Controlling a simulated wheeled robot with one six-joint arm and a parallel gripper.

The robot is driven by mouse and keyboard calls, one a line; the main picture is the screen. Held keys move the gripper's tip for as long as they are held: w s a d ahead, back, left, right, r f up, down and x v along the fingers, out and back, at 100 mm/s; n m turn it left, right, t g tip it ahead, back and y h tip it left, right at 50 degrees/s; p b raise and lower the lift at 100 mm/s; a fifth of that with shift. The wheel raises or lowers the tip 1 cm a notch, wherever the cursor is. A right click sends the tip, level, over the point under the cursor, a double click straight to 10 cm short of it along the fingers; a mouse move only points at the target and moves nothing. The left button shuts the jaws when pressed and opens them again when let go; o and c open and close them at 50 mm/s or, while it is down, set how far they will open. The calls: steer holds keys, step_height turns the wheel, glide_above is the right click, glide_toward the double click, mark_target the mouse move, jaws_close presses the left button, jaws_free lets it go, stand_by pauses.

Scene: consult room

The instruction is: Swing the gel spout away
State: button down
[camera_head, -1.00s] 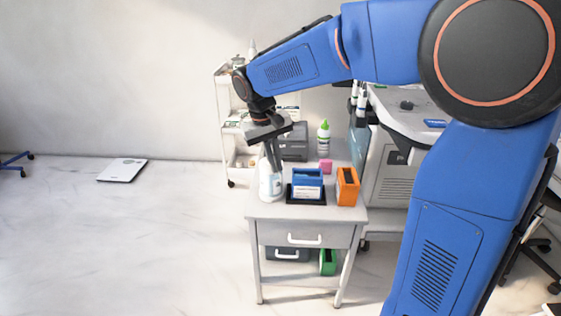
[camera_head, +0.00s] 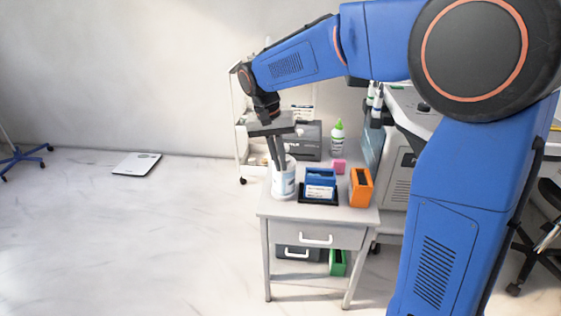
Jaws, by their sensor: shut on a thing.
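A white bottle (camera_head: 284,184) with a printed label stands upright at the left front of the small grey table (camera_head: 280,210). My gripper (camera_head: 277,162) points down over the top of this bottle, with its fingers close together there. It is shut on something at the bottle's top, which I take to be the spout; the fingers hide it. A second bottle, clear with a green cap (camera_head: 337,140), stands farther back on the table.
A dark grey case (camera_head: 308,142) is behind. A white trolley (camera_head: 241,130) stands by the wall. The floor at left is clear around a flat scale (camera_head: 137,164).

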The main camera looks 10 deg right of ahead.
steer(key=c, duration=1.9)
jaws_free()
steer(key=a+r, duration=0.1)
steer(key=r, duration=0.4)
steer(key=a+r, duration=0.1)
steer(key=r, duration=0.5)
steer(key=w+a+r, duration=0.1)
steer(key=r, duration=0.5)
steer(key=shift+a, duration=0.15)
steer(key=s+d+f+n+t, duration=0.1)
steer(key=s+d, duration=0.7)
steer(key=s+d+f+n+t, duration=0.1)
steer(key=s+d+f, duration=0.2)
steer(key=s+f, duration=0.2)
steer(key=s+d+f+n+t+y, duration=0.1)
steer(key=s+d+f, duration=0.3)
steer(key=s, duration=0.5)
steer(key=s+d+f+t+y, duration=0.1)
steer(key=s+d+f+t, duration=0.1)
steer(key=s+f, duration=0.6)
steer(key=shift+d+f+n+t, duration=0.2)
steer(key=shift+d+n+t, duration=0.15)
steer(key=shift+d, duration=0.5)
